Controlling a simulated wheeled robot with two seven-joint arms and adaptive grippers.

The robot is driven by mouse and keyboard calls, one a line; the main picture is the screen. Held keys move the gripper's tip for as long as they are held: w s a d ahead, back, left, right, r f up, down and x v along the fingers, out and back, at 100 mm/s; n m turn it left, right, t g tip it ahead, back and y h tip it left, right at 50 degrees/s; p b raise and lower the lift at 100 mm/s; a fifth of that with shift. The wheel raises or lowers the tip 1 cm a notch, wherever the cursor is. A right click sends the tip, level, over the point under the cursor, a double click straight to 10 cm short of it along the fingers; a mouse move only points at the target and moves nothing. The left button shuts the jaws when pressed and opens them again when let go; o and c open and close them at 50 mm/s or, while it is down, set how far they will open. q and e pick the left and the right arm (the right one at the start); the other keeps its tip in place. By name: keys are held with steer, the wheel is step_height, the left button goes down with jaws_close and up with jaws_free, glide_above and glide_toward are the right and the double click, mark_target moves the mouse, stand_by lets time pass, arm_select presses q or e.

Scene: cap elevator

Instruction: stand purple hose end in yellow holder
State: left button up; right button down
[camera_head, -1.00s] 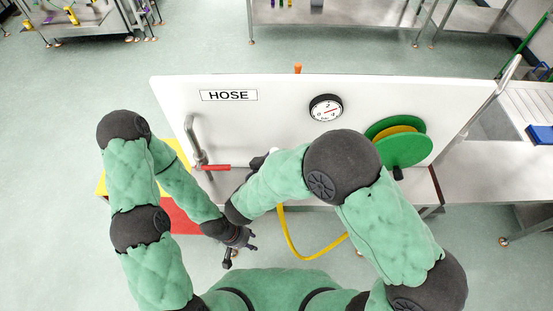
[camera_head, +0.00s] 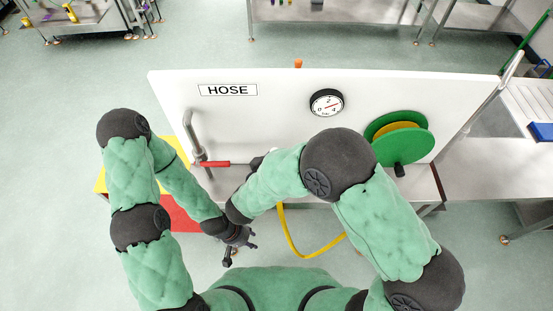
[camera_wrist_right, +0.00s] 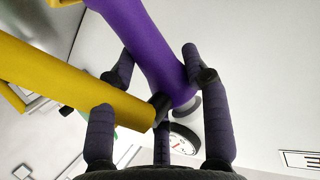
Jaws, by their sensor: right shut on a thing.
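In the right wrist view a thick purple hose end (camera_wrist_right: 150,45) lies between the dark fingers of my right gripper (camera_wrist_right: 160,95), which is shut on it. A yellow hose length (camera_wrist_right: 75,80) runs in from the left and meets the purple piece near the fingers. In the head view the yellow hose (camera_head: 290,232) hangs in a loop below the white panel, and my right gripper is mostly hidden behind its own forearm. My left gripper (camera_head: 239,252) is open and empty, low in front of my body. I cannot clearly make out the yellow holder.
A white panel (camera_head: 275,110) labelled HOSE carries a gauge (camera_head: 326,102), a red-handled lever (camera_head: 214,164) and a green reel (camera_head: 405,145). Yellow (camera_head: 180,150) and red (camera_head: 182,215) areas lie at its left end. Steel benches stand behind and right; open floor lies left.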

steer(key=shift+f+b, duration=0.5)
steer(key=shift+f, duration=0.35)
steer(key=c, duration=0.5)
jaws_free()
steer(key=shift+v, duration=3.75)
